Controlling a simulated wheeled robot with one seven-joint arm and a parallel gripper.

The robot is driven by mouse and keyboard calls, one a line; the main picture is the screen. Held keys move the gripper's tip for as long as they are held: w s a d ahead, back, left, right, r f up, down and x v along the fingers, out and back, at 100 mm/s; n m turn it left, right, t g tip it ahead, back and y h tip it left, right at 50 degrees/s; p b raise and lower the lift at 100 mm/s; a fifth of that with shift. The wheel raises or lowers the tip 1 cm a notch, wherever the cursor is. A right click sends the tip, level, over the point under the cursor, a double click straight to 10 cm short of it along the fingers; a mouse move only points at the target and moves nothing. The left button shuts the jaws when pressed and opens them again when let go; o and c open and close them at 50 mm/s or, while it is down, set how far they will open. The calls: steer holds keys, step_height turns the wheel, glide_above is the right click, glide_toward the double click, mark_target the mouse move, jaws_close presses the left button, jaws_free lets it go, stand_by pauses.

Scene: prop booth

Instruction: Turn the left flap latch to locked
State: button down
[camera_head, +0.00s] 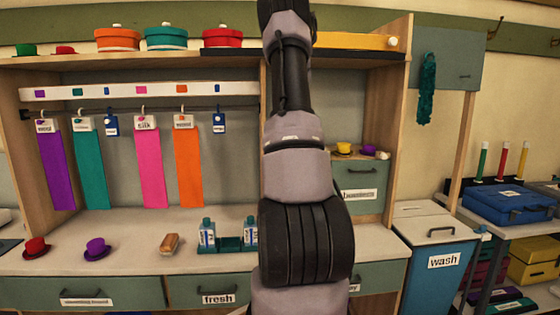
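I cannot make out a latch that is clearly the left flap latch. A long yellow-orange piece (350,41) with a pale round knob at its right end lies along the top of the cabinet, partly hidden behind my arm. A grey-green panel (446,66) stands at the upper right with a teal scarf (426,90) hanging on it. My arm rises through the middle of the view and leaves it at the top edge. My gripper is not in view.
Cabinet counter (140,245) holds a red hat (36,248), a purple hat (97,248), a brush (170,243) and bottles (207,233). Coloured strips hang above. The wash bin (437,262) and a blue case (510,205) stand at right. My arm hides the cabinet's middle.

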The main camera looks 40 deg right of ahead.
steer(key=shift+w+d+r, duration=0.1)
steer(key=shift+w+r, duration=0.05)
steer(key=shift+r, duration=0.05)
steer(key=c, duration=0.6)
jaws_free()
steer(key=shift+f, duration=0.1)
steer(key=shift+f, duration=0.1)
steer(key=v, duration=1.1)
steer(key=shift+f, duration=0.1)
